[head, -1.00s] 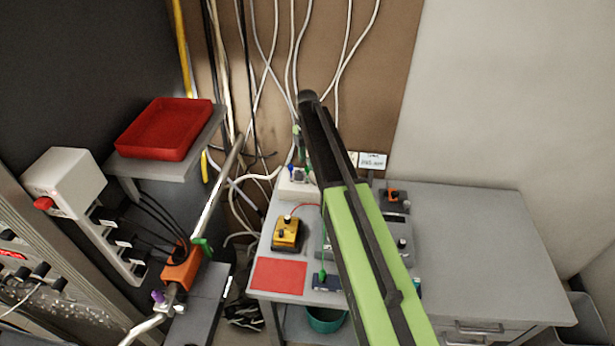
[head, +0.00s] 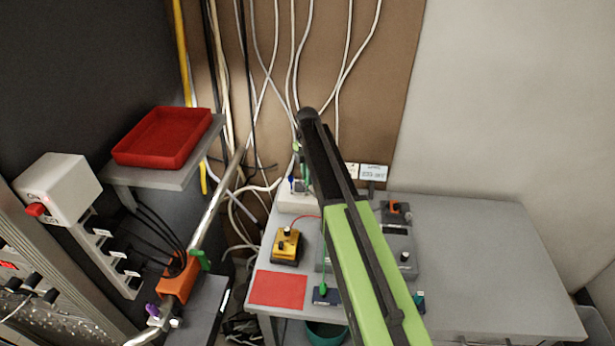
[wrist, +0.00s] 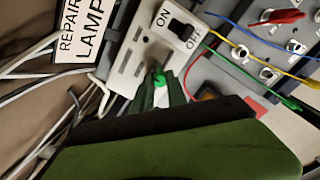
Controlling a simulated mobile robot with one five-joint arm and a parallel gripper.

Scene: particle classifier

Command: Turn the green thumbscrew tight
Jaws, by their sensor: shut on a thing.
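In the head view, a green thumbscrew (head: 201,260) sits at the right side of an orange block (head: 180,280) on the slanting metal pipe. My gripper is well away from it, to the upper right, mostly behind my arm. In the wrist view my gripper (wrist: 161,88) is shut on a small green thing (wrist: 160,80), in front of a white socket box (wrist: 145,55) with an ON/OFF switch. What this held thing is, I cannot tell. The thumbscrew on the pipe block does not show in the wrist view.
A purple knob (head: 152,311) is lower on the pipe. A red tray (head: 160,150) stands on a grey shelf. The bench (head: 470,260) on the right carries a yellow box (head: 286,245) and a red mat (head: 277,289). Cables hang on the back wall.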

